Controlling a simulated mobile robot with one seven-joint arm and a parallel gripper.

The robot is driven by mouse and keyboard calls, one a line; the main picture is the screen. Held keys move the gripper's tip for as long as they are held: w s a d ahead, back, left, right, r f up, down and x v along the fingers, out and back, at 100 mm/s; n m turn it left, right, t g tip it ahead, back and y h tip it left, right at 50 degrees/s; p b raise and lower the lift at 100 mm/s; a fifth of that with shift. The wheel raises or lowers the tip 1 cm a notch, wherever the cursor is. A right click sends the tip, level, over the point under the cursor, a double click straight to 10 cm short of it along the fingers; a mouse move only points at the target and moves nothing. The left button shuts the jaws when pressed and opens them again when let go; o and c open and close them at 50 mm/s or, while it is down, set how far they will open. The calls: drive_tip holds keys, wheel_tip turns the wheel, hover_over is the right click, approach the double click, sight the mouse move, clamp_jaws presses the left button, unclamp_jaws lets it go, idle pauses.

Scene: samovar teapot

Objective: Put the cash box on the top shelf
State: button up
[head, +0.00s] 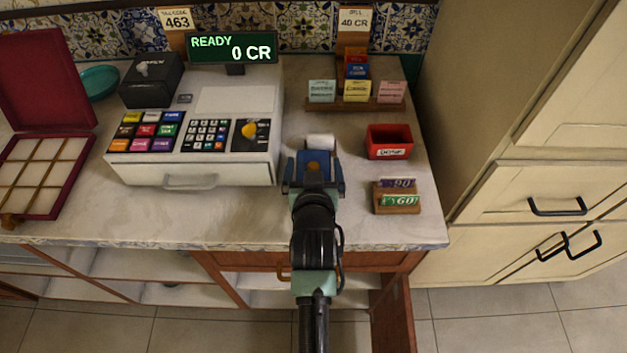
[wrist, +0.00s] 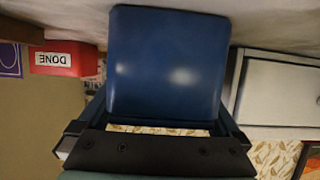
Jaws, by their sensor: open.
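A dark blue box, which I take to be the cash box (head: 326,160), stands on the counter right of the cash register. It fills the middle of the wrist view (wrist: 168,62). My gripper (head: 314,182) is at its near side, with its jaws open and a finger towards either side of the box in the wrist view (wrist: 160,112). I cannot tell whether the fingers touch it. My wrist hides part of the box in the head view. Open shelves lie under the counter, with an upper board (head: 135,264) showing at the left; my arm partly covers the middle compartment (head: 262,281).
The white register (head: 235,172) stands left of my gripper. A red DONE tray (head: 389,140), also in the wrist view (wrist: 62,57), and small card stands (head: 397,203) are at the right. A wooden door (head: 396,315) stands open below. Bare counter (head: 345,222) shows in front.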

drive_tip(key=c, duration=1.3)
drive_tip(key=shift+r, duration=0.15)
drive_tip(key=shift+c, duration=1)
